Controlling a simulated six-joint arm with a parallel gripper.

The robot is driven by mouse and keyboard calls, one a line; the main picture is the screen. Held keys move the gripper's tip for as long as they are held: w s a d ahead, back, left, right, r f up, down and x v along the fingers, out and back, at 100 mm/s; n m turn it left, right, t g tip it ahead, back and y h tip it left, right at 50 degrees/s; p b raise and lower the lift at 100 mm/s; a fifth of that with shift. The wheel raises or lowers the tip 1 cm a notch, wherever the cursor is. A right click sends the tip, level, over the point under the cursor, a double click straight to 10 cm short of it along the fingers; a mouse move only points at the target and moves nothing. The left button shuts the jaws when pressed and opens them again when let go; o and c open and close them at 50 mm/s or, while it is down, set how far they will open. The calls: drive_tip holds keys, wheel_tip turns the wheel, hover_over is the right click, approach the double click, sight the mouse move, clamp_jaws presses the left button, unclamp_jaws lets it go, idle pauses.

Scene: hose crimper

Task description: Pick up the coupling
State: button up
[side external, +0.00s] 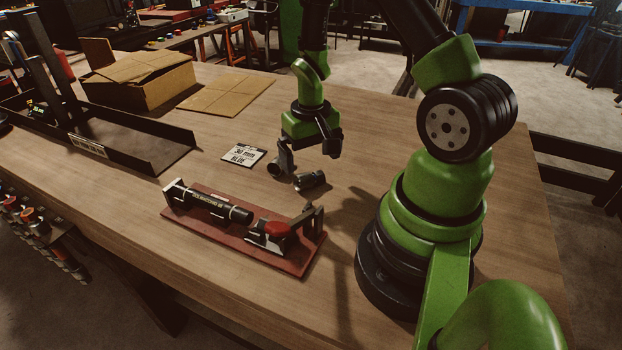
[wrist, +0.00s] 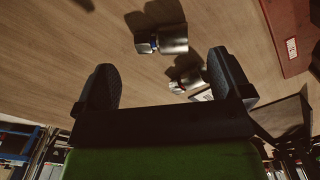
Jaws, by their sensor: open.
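Two short metal couplings lie on the wooden table under my gripper (side external: 311,157). One coupling (side external: 311,181) lies on its side, nearer the red board; in the wrist view the upper coupling (wrist: 163,40) has a silver sleeve, a dark end and a blue band. The other coupling (side external: 277,169) is partly covered by a finger in the side view; in the wrist view it (wrist: 187,82) shows near the right finger. My gripper, also in the wrist view (wrist: 164,80), is open and empty, pointing down above the table. Neither coupling is between the fingertips.
A red board (side external: 290,262) carries a black hose in clamps and a red-handled part. A printed card (side external: 243,156), with "BLUE" on it, lies left of the couplings. A cardboard box (side external: 140,82) and a black tray (side external: 140,150) stand farther left.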

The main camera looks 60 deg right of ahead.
sight(310, 173)
drive_tip(key=shift+w+f, duration=0.1)
drive_tip(key=shift+f, duration=2.55)
drive_tip(key=c, duration=1.1)
drive_tip(key=shift+r, duration=0.1)
